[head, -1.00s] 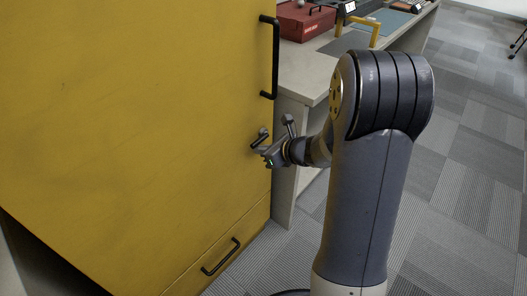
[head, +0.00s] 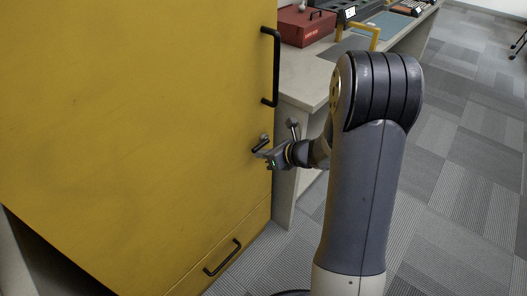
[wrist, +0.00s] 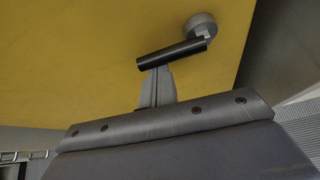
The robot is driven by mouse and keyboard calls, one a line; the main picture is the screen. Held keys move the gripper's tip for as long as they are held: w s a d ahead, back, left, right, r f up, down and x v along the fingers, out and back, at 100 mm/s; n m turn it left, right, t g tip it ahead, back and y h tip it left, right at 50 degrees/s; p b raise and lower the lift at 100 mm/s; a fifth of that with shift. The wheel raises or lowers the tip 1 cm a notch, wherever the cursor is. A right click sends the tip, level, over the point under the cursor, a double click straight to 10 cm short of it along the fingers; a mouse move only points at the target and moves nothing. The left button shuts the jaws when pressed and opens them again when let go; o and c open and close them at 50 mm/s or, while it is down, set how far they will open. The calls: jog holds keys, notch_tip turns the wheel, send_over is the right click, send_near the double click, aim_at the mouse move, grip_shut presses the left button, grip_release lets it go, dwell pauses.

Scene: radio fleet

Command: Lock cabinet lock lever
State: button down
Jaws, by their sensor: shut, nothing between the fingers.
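The yellow cabinet (head: 130,120) fills the left of the head view. Its lock lever (head: 262,144) is a short black bar on a round grey hub near the cabinet's right edge. In the wrist view the lever (wrist: 172,54) runs from the hub at upper right down to the lower left, tilted a little from level. My gripper (head: 259,155) is just below the lever, shut and empty. In the wrist view my gripper's tips (wrist: 157,72) are at the lever's underside near its free end; whether they touch it I cannot tell.
A long black handle (head: 276,68) stands above the lever, and a drawer handle (head: 222,257) is low on the cabinet. A workbench (head: 310,82) with a red toolbox (head: 305,26) stands right of the cabinet. Carpeted floor (head: 460,180) is open at the right.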

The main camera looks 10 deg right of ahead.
notch_tip(320, 180, up, 2)
jog(key=m+y+p, duration=0.1)
jog(key=p, duration=0.3)
jog(key=shift+d+m+g+p, duration=0.1)
jog(key=shift+m+g+p, duration=0.2)
jog(key=shift+g+p, duration=0.1)
jog(key=m+y+p, duration=0.1)
jog(key=p, duration=0.1)
jog(key=r+y+p, duration=0.1)
jog(key=m+g+y+p, duration=0.1)
jog(key=p, duration=0.1)
jog(key=shift+w+d+r+m+p, duration=0.3)
jog(key=shift+r+p, duration=0.05)
jog(key=m+y+p, duration=0.1)
jog(key=d+r+m+y+p, duration=0.1)
jog(key=m, duration=0.1)
jog(key=shift+w+d+p, duration=0.1)
jog(key=shift+w+p, duration=0.2)
jog(key=shift+w, duration=0.1)
jog(key=m+y, duration=0.1)
jog(key=w+d+m+y, duration=0.1)
jog(key=shift+d+r+m, duration=0.1)
jog(key=shift+r+m, duration=0.2)
jog(key=shift+m, duration=0.1)
jog(key=shift+d, duration=0.15)
jog(key=shift+w+d+r, duration=0.1)
jog(key=shift+w, duration=0.05)
